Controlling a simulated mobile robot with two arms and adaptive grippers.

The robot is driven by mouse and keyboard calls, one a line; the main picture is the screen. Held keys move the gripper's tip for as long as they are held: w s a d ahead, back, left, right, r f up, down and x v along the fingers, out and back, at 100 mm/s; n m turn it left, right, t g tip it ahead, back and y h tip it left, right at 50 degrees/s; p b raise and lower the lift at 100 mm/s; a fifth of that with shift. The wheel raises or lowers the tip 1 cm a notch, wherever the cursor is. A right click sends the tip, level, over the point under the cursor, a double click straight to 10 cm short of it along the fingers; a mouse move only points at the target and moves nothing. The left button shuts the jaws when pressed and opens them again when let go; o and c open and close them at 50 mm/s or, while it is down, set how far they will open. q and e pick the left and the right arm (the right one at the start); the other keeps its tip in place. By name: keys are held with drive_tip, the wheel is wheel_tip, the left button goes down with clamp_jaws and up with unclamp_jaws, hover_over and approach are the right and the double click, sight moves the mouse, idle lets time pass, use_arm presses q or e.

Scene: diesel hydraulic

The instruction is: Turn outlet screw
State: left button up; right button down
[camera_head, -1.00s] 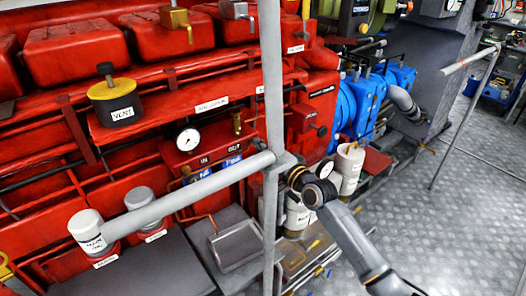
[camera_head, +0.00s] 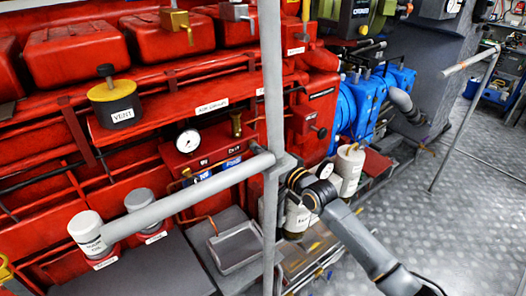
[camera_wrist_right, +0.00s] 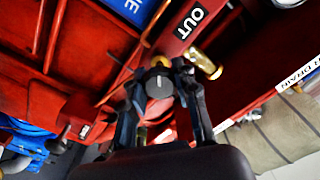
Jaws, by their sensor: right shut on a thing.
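In the right wrist view, my right gripper (camera_wrist_right: 161,76) is shut on a round grey knob-like screw (camera_wrist_right: 159,87) with a pale line across its face. One finger is on each side of it. In the head view, my right wrist (camera_head: 300,182) is behind the grey railing, and I cannot make out the fingers or the screw there. My left gripper is not in view.
A grey railing post (camera_head: 271,90) and horizontal rail (camera_head: 190,196) stand in front of the engine. A pressure gauge (camera_head: 188,141) is on the red block. A brass fitting (camera_wrist_right: 203,63) is beside the screw. A metal tray (camera_head: 238,262) lies below.

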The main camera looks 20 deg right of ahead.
drive_tip(key=shift+f, duration=0.1)
drive_tip(key=c, duration=1)
unclamp_jaws()
drive_tip(key=v, duration=1.2)
